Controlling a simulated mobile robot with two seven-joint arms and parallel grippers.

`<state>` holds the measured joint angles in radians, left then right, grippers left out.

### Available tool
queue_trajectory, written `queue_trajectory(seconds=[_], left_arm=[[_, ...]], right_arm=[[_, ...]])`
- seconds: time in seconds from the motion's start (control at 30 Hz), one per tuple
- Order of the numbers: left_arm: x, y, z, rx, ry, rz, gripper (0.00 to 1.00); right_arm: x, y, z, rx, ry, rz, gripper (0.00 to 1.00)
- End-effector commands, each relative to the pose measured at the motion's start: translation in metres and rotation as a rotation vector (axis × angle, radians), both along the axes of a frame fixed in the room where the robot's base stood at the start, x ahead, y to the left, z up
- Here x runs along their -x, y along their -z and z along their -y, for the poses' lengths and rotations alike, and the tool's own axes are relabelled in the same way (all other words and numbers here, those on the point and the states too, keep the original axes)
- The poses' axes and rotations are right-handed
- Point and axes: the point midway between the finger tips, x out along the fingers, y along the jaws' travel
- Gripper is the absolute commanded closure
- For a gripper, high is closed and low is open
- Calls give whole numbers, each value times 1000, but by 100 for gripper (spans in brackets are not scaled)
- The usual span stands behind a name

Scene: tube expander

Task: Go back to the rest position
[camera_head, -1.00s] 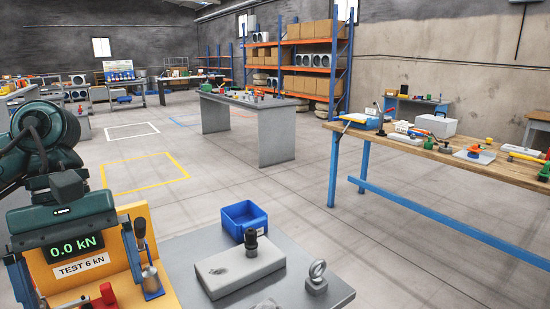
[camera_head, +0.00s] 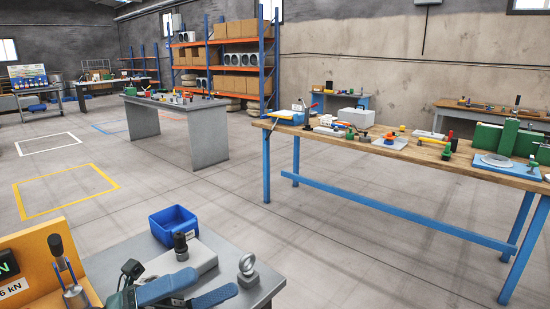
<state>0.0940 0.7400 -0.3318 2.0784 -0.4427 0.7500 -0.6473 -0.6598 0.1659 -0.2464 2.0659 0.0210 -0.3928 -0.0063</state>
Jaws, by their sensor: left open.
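My left gripper (camera_head: 216,283) is at the bottom edge of the view. Its two long blue-grey fingers are apart with nothing between them. They point up and right over the near part of the grey bench (camera_head: 258,292), in front of the pale block (camera_head: 205,262) with its black fitting (camera_head: 180,246). I cannot tell whether they touch anything. The orange test stand (camera_head: 28,243) is at the lower left, with its display cut off by the frame edge. My right gripper is not in view.
A blue bin (camera_head: 174,224) and an eye bolt (camera_head: 247,270) are close to the fingers. A long wooden workbench (camera_head: 350,148) with tools crosses the right side. A grey table (camera_head: 208,135) stands farther back. Open floor lies between them.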

Motion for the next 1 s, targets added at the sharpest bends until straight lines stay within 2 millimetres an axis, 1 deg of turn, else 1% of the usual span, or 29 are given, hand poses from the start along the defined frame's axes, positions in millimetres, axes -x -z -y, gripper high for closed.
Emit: queue_trajectory(seconds=[0.03, 0.07, 0.1, 0.17, 0.2, 0.27, 0.3, 0.37, 0.4, 0.5, 0.6, 0.7, 0.8, 0.9, 1.0], left_arm=[[-14, 19, -2, 120, -70, -226, 0], [-23, 33, -5, 189, -113, -362, 0], [-33, 56, -11, 281, -172, -547, 0], [-41, 98, -19, 420, -257, -829, 0], [-41, 128, -25, 510, -312, -1009, 0], [-34, 173, -32, 632, -388, -1251, 0], [-25, 201, -34, 705, -435, -1395, 0], [-8, 239, -37, 804, -500, -1585, 0], [5, 260, -37, 863, -538, -1693, 0], [36, 301, -36, 980, -617, -1906, 0], [60, 325, -33, 1055, -672, -2041, 0], [73, 337, -31, 1095, -702, -2112, 0], [78, 341, -30, 1107, -711, -2133, 0], [77, 341, -30, 1106, -711, -2132, 0], [77, 341, -30, 1103, -711, -2130, 8]], right_arm=[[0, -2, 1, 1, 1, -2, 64], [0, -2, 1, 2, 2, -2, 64], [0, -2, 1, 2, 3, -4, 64], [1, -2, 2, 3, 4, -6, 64], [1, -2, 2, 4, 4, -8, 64], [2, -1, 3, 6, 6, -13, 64], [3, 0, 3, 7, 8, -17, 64], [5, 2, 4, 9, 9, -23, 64], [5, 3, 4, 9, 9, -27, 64], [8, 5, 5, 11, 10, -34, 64], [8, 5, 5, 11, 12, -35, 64], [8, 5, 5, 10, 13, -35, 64], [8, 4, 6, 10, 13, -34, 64], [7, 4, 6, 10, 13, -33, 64], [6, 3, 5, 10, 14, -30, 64]])
